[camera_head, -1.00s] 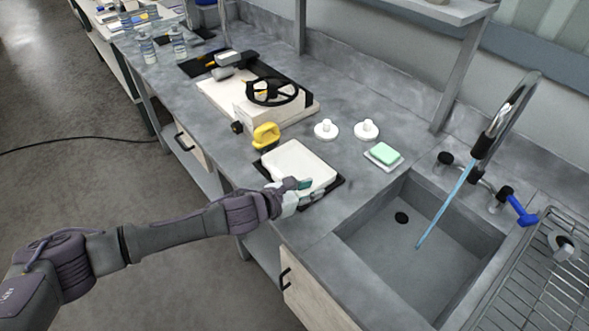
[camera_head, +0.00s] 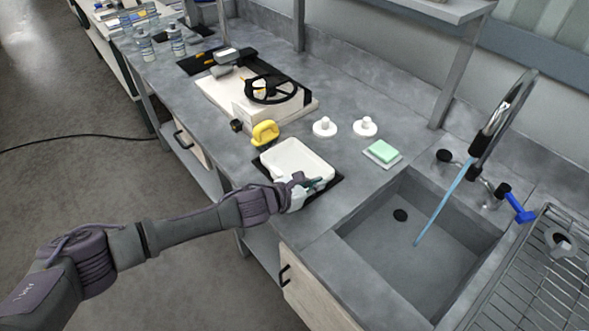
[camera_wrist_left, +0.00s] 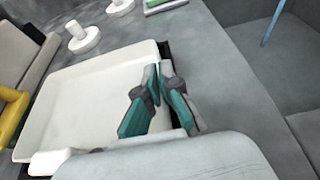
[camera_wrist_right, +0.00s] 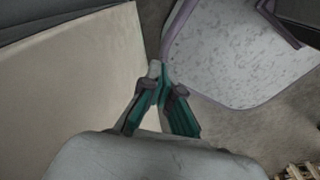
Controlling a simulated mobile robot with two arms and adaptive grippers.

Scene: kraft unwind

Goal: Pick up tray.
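The white rectangular tray (camera_head: 297,160) lies on a black mat (camera_head: 333,185) on the grey counter, left of the sink. It fills the left part of the left wrist view (camera_wrist_left: 85,95) and looks empty. My left gripper (camera_head: 312,184) is at the tray's near right edge. In the left wrist view its teal fingers (camera_wrist_left: 159,72) are closed together with the tray's rim between them, one finger over the inside and one outside. My right gripper (camera_wrist_right: 158,72) is shut and empty, low beside a pale panel; it is out of the head view.
A yellow-handled object (camera_head: 265,133) stands just behind the tray. A device with a black wheel (camera_head: 272,90) is farther back. Two white round knobs (camera_head: 324,127) and a green sponge (camera_head: 382,150) lie to the right. The sink (camera_head: 400,250) is at the near right.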

